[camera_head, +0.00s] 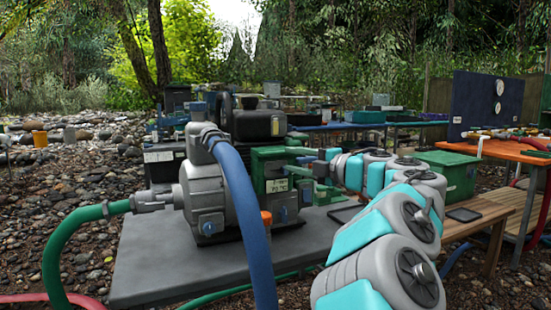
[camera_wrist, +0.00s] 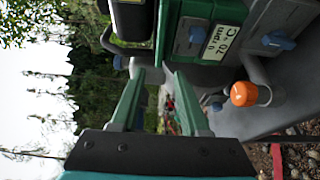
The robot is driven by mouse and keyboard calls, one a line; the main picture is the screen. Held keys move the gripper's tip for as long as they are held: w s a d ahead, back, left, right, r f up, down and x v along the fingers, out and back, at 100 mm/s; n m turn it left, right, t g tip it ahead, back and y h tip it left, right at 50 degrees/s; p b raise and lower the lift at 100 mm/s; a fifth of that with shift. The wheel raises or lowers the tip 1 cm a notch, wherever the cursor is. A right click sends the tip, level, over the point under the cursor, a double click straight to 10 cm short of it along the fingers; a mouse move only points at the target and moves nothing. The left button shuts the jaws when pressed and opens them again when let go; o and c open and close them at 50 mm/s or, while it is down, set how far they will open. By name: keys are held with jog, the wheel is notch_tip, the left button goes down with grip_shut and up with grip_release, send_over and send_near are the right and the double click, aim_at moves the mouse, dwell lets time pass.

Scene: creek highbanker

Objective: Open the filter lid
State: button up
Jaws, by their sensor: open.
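A green housing (camera_head: 268,160) with a white label and blue knobs stands on the grey pump skid, beside the grey pump (camera_head: 207,190). It shows sideways and close in the wrist view (camera_wrist: 205,45). I cannot tell for sure which part is the filter lid; no lid is visibly raised. My gripper (camera_wrist: 160,73) has two green fingers spread apart with nothing between them. Their tips are close to the housing, apparently without touching. In the head view, my arm reaches in from the lower right and partly hides the housing's right side.
A blue hose (camera_head: 238,210) arches in front of the pump, and a green hose (camera_head: 70,232) joins at its left. An orange cap (camera_wrist: 243,93) sticks out near the gripper. A dark engine (camera_head: 252,122) stands behind. The skid's front (camera_head: 160,265) is clear.

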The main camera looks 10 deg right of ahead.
aim_at(269, 155)
jog(key=x, duration=0.7)
jog(key=shift+d, duration=0.1)
grip_shut()
dwell(1.3)
